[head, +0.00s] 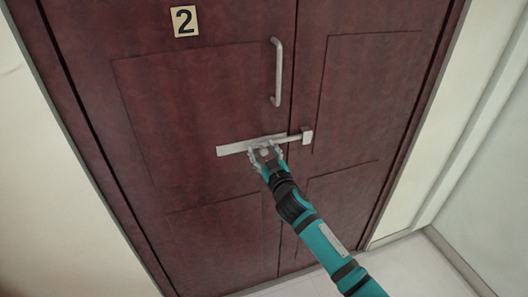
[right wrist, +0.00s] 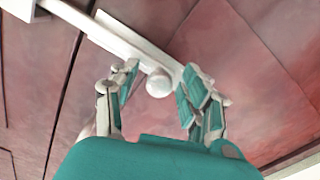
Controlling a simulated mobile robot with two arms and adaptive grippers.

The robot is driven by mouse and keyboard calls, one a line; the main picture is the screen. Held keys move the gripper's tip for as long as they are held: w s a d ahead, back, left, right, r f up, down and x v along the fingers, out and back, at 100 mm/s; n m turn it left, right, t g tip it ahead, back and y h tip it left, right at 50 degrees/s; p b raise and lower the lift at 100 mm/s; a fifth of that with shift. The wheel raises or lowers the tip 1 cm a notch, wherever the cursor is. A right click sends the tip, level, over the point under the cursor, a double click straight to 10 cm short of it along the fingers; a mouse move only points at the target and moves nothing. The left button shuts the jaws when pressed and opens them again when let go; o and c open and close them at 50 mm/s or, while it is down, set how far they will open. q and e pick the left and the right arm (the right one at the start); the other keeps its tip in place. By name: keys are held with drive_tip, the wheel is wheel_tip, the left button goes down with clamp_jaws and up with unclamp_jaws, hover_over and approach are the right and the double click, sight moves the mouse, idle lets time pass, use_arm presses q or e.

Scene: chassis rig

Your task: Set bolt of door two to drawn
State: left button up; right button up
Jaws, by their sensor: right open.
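Door two (head: 150,110) is a dark red-brown double door, shut, with a "2" plate (head: 185,21) at its top left. A pale metal bolt (head: 232,149) lies across it, and its bar crosses the seam to the keeper (head: 307,136) on the right leaf. The keeper also shows at the top left of the right wrist view (right wrist: 17,8). The bolt's round knob (right wrist: 158,82) sits between the fingers of my right gripper (right wrist: 156,88). That gripper (head: 265,148) is open, with a gap visible on each side of the knob. My left gripper is not in view.
A vertical pull handle (head: 277,72) stands on the left leaf above the bolt, close to the seam. Raised panel edges frame the leaves. Pale walls (head: 30,180) flank the door, and light floor (head: 410,270) shows below.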

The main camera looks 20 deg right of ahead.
clamp_jaws()
idle(0.3)
drive_tip(key=a+b, duration=0.1)
drive_tip(key=a, duration=0.3)
drive_tip(key=a+b, duration=0.2)
drive_tip(key=a, duration=0.2)
drive_tip(key=shift+s+f, duration=0.15)
drive_tip(key=shift+f, duration=0.05)
drive_tip(key=shift+a+r, duration=0.1)
drive_tip(key=shift+a, duration=0.35)
drive_tip(key=shift+d, duration=0.1)
unclamp_jaws()
drive_tip(key=shift+a, duration=0.25)
drive_tip(key=shift+r, duration=0.1)
drive_tip(key=shift+s+d, duration=0.1)
drive_tip(key=shift+d, duration=0.05)
